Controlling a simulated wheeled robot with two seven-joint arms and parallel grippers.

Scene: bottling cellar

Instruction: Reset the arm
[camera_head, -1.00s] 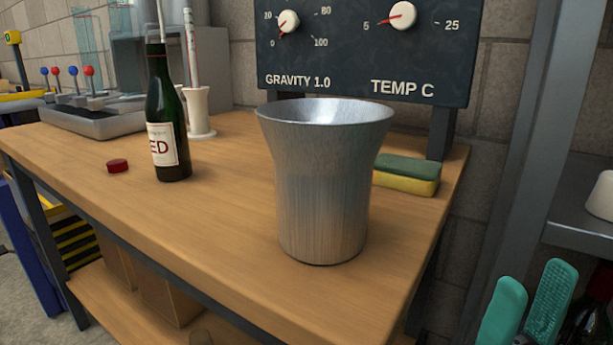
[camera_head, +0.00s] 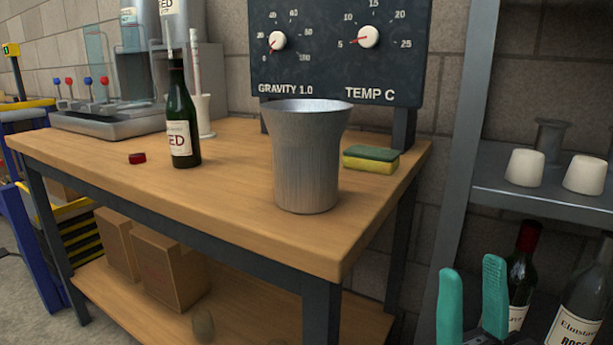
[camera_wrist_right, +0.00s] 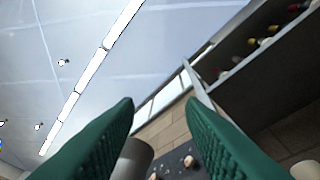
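My right gripper (camera_head: 473,300) shows at the lower right of the head view, with two teal fingers pointing up and a clear gap between them. In the right wrist view its fingers (camera_wrist_right: 160,135) stand apart with nothing between them, and the ceiling shows beyond. It is to the right of the bench and in front of the shelf unit. My left gripper is in neither view. A metal bucket (camera_head: 306,165) stands upright on the wooden bench (camera_head: 240,220), apart from my right gripper.
A green bottle (camera_head: 182,125), a red cap (camera_head: 137,158) and a sponge (camera_head: 371,163) are on the bench. A gauge panel (camera_head: 338,50) stands behind. The shelf unit (camera_head: 475,110) at right holds white cups (camera_head: 525,168) and bottles (camera_head: 578,312) close to my right gripper.

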